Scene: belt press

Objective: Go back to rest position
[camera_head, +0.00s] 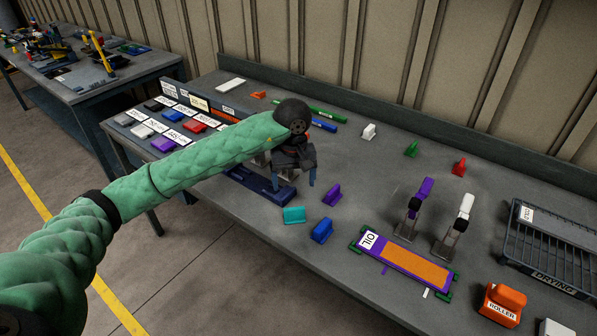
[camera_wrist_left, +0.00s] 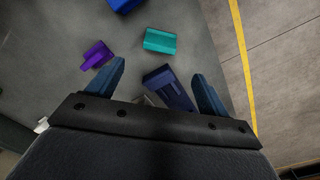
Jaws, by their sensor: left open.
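My left arm, in a green quilted sleeve, reaches in from the left in the head view. Its gripper (camera_head: 293,180) points down over the table (camera_head: 215,90), close to a dark blue fixture (camera_head: 262,186). In the left wrist view the two blue fingers of the gripper (camera_wrist_left: 158,85) are spread apart, with nothing held between them. The dark blue fixture (camera_wrist_left: 168,88) shows beyond and below the fingers. My right gripper is in neither view.
Teal (camera_head: 294,215), blue (camera_head: 321,231) and purple (camera_head: 332,195) blocks lie near the gripper. Labelled colour samples lie at left.

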